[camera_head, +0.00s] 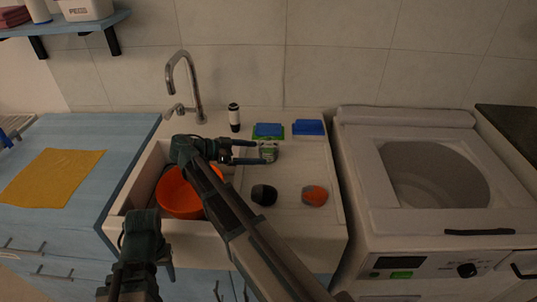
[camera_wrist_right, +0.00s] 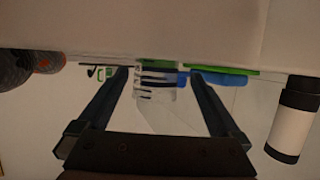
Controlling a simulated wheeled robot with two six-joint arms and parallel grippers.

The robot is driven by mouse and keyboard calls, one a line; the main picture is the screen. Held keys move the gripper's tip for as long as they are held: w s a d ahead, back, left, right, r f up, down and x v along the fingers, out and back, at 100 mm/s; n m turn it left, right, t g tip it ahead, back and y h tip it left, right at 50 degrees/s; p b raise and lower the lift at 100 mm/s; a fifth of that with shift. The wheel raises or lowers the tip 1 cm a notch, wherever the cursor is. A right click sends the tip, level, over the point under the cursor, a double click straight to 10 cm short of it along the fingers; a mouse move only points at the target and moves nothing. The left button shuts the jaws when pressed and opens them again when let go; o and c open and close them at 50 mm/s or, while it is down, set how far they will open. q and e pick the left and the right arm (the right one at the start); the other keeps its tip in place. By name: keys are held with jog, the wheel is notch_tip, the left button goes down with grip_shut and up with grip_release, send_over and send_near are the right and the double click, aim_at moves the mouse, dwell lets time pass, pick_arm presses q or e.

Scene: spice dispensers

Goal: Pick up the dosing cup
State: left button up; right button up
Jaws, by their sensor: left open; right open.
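A small pale cup with dark bands, apparently the dosing cup (camera_head: 268,150), stands at the back of the sink's ledge, in front of a green-and-blue sponge. In the right wrist view the banded cup (camera_wrist_right: 157,82) shows between the two fingers, its lower part clear. My right gripper (camera_head: 254,151) is open, its fingers pointing right at the cup from its left side. In the wrist view the right gripper (camera_wrist_right: 158,78) has gaps on both sides of the cup; I cannot tell whether either finger touches it. My left gripper (camera_head: 145,248) is open and empty at the lower left, before the sink.
A black-and-white bottle (camera_head: 234,117) stands behind the right gripper. Sponges (camera_head: 308,127) lie at the back. An orange bowl (camera_head: 178,196) is in the left basin. A black object (camera_head: 264,195) and an orange-grey one (camera_head: 315,195) lie in front. A tap (camera_head: 190,85) rises behind.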

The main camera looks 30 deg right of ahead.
aim_at(269, 151)
jog(key=shift+s+b+x, duration=0.15)
jog(key=shift+b+x, duration=0.2)
jog(key=shift+x, duration=0.85)
jog(key=shift+s+b+x, duration=0.15)
jog(key=shift+b+x, duration=0.2)
jog(key=shift+x, duration=0.85)
jog(key=shift+d+r, duration=0.15)
jog(key=shift+d, duration=0.15)
jog(key=c, duration=1.4)
jog(key=shift+r+p, duration=0.3)
notch_tip(269, 151, up, 9)
jog(key=p, duration=0.9)
jog(key=shift+r, duration=0.25)
